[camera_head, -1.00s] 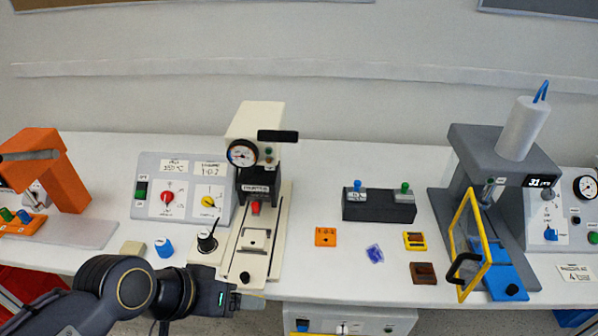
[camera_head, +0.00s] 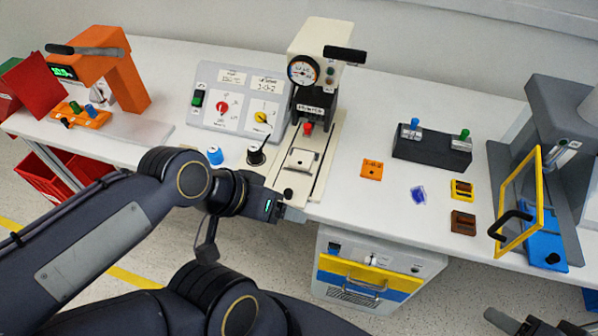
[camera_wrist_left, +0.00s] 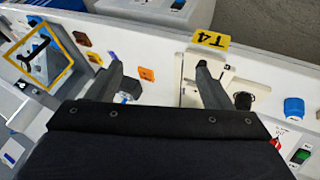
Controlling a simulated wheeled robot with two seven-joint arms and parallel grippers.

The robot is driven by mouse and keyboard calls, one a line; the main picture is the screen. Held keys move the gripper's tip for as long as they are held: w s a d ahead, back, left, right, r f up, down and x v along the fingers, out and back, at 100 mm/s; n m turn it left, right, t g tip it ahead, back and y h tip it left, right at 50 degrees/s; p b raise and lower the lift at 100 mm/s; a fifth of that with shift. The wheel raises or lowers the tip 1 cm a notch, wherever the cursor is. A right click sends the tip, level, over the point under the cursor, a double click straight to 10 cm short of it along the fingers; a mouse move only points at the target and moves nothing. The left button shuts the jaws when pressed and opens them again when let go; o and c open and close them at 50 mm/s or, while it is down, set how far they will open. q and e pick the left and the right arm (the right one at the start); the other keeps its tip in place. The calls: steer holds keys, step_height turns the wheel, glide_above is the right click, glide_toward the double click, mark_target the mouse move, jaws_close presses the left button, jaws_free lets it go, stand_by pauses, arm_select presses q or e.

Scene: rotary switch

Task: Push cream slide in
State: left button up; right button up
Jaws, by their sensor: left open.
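The cream slide (camera_head: 301,161) lies in the rails at the foot of the cream press (camera_head: 318,60), with a black knob (camera_head: 288,193) at its front end. It sticks out toward the table's front edge. My left gripper (camera_head: 296,214) is just in front of the knob, at the table edge. In the left wrist view its two fingers (camera_wrist_left: 160,78) are spread apart with nothing held between them. Part of the cream slide (camera_wrist_left: 188,88) shows there beside one finger. Whether a finger touches the knob is not clear. A dark shape at the bottom right, perhaps my right gripper (camera_head: 530,322), is mostly cut off.
A control box (camera_head: 240,98) and a blue knob (camera_head: 215,155) stand left of the press. An orange plate (camera_head: 371,169), a black switch block (camera_head: 432,150) and a grey press with a yellow-framed guard (camera_head: 520,205) stand to the right. A drawer cabinet (camera_head: 372,268) is under the table.

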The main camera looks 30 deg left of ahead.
arm_select(q)
steer(key=shift+c, duration=0.2)
steer(key=shift+r, duration=0.1)
steer(key=shift+c, duration=1.2)
steer(key=shift+w+a+r+n+p, duration=0.2)
steer(key=shift+w+n+p, duration=0.1)
steer(key=shift+n+p, duration=0.1)
steer(key=shift+c, duration=1.2)
steer(key=w+a+n+g+p, duration=0.1)
steer(key=w+n+g+y+p, duration=0.1)
steer(key=w, duration=0.1)
steer(key=w+a+n+p, duration=0.1)
steer(key=w+n, duration=0.1)
steer(key=shift+a+g+y, duration=0.3)
steer(key=shift+g+y, duration=0.1)
steer(key=shift+c, duration=0.8)
steer(key=n+g+y+p, duration=0.2)
steer(key=n+g+p, duration=0.1)
steer(key=n+p, duration=0.15)
glide_above(288, 192)
steer(key=shift+n, duration=0.25)
step_height(288, 192, down, 5)
steer(key=shift+r+b, duration=0.2)
steer(key=shift+b, duration=0.2)
steer(key=shift+f, duration=0.7)
step_height(288, 192, down, 7)
steer(key=shift+r, duration=0.1)
jaws_close()
